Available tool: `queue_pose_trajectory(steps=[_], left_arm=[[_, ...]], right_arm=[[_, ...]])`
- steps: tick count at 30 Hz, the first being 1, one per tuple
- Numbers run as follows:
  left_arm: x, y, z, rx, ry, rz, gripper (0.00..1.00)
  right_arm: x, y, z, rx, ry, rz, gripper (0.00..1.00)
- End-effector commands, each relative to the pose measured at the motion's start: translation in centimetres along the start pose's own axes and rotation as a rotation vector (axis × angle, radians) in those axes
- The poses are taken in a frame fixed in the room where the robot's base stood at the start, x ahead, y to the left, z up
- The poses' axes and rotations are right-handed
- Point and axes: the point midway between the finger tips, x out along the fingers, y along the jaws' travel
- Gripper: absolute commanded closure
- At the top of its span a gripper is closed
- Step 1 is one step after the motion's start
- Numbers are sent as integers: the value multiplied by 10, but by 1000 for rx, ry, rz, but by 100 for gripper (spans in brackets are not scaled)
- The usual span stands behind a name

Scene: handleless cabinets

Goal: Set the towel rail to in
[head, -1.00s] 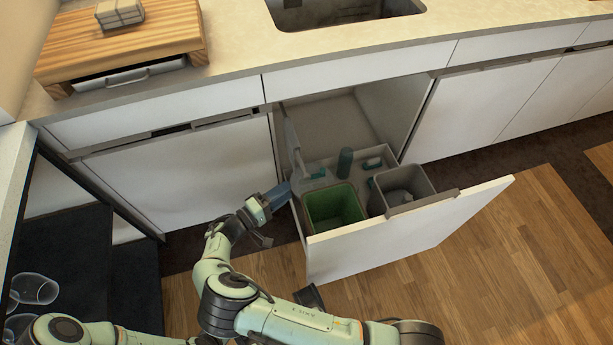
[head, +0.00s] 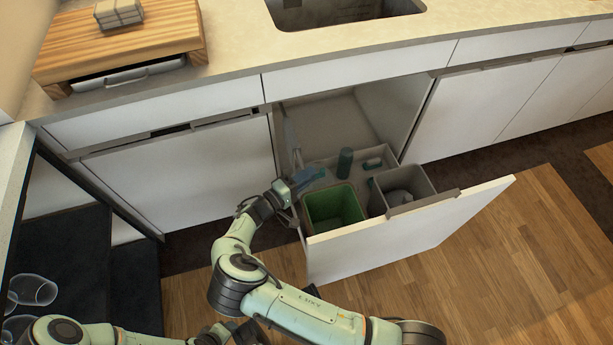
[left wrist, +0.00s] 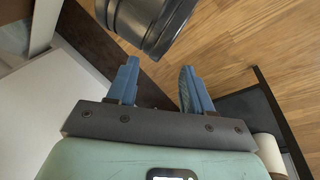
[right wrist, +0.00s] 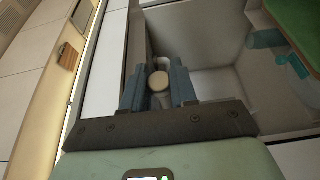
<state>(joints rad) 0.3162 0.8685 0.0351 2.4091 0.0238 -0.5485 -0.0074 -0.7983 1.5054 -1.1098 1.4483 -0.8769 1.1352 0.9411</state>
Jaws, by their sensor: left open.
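A pale bar with a round cream end (right wrist: 160,82), which looks like the towel rail, sits beside the pulled-out drawer's side in the right wrist view. My right gripper (right wrist: 159,78) has one finger on each side of that round end; whether they press on it I cannot tell. In the head view my right gripper (head: 300,181) reaches over the left edge of the open drawer, and the rail cannot be made out there. My left gripper (left wrist: 160,78) is open and empty, with wooden floor and a dark arm joint beyond it.
The pulled-out drawer front (head: 420,235) juts into the room. A green bin (head: 333,206), a grey bin (head: 400,188) and a dark green bottle (head: 345,162) are in the drawer. The open cabinet (head: 330,120) lies behind. Wooden floor is clear to the right.

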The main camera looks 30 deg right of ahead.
Motion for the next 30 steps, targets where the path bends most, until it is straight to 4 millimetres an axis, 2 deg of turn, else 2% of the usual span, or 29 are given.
queue_pose_trajectory(steps=[6, 12, 15, 25, 26, 27, 30], left_arm=[[4, -2, -1, -1, 2, -1, 49], [32, -18, -17, -16, 44, -21, 49], [40, -23, -22, -21, 59, -29, 49], [39, -24, -25, -22, 66, -30, 49], [39, -24, -25, -22, 65, -30, 49], [39, -23, -25, -22, 65, -30, 49], [39, -23, -25, -22, 65, -30, 49]], right_arm=[[1, -1, -3, 1, -1, -1, 100], [13, -7, -33, 4, -1, -5, 100], [17, -5, -43, 2, -1, -3, 100], [18, 0, -46, -1, 1, -2, 100], [18, 0, -46, -1, 1, -2, 67], [18, 0, -46, -1, 1, -2, 54], [18, 0, -46, -1, 1, -1, 51]])
